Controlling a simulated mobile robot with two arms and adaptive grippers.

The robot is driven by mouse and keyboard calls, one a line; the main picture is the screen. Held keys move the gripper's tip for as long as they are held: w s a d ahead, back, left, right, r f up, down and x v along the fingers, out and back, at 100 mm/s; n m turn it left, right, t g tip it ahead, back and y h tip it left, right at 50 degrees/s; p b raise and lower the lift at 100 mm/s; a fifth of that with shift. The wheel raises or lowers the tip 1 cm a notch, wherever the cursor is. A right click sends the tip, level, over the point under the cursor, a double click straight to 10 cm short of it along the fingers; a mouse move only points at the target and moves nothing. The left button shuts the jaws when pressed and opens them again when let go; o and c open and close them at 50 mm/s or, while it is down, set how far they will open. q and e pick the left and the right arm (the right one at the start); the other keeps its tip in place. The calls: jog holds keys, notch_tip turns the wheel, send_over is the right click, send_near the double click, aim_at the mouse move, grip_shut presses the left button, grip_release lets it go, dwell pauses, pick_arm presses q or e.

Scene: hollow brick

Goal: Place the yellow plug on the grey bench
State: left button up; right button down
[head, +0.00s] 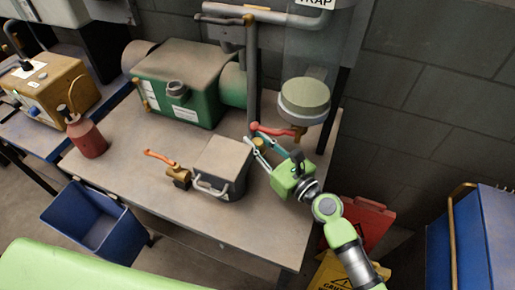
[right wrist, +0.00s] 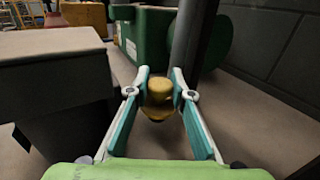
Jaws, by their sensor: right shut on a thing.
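The yellow plug (right wrist: 160,92) is between the fingertips of my right gripper (right wrist: 160,88) in the right wrist view. In the head view my right gripper (head: 258,147) reaches in from the lower right over the right part of the grey bench (head: 128,160). The plug (head: 259,143) shows there only as a small yellow spot at the fingertips. I cannot tell whether its underside touches the bench top. My left gripper is not in view.
A grey box with a handle (head: 222,162) stands just left of the gripper. An orange-handled brass valve (head: 178,175), a red bottle (head: 86,136) and a green machine (head: 180,85) are also on the bench. A vertical pipe (head: 252,75) and a red-handled valve (head: 275,130) are close behind the fingertips.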

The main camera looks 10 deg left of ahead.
jog(key=shift+f+b, duration=0.75)
jog(key=shift+f, duration=0.85)
jog(key=shift+f, duration=0.15)
jog(key=c, duration=2.1)
grip_release()
jog(key=shift+d+r, duration=0.1)
jog(key=shift+r, duration=0.2)
jog(key=v, duration=0.5)
jog(key=b+v, duration=0.1)
jog(key=v, duration=0.4)
jog(key=shift+s+d+f, duration=0.25)
jog(key=shift+s, duration=0.05)
jog(key=shift+s+d+r, duration=0.1)
jog(key=shift+s+d, duration=0.3)
jog(key=shift+d, duration=0.1)
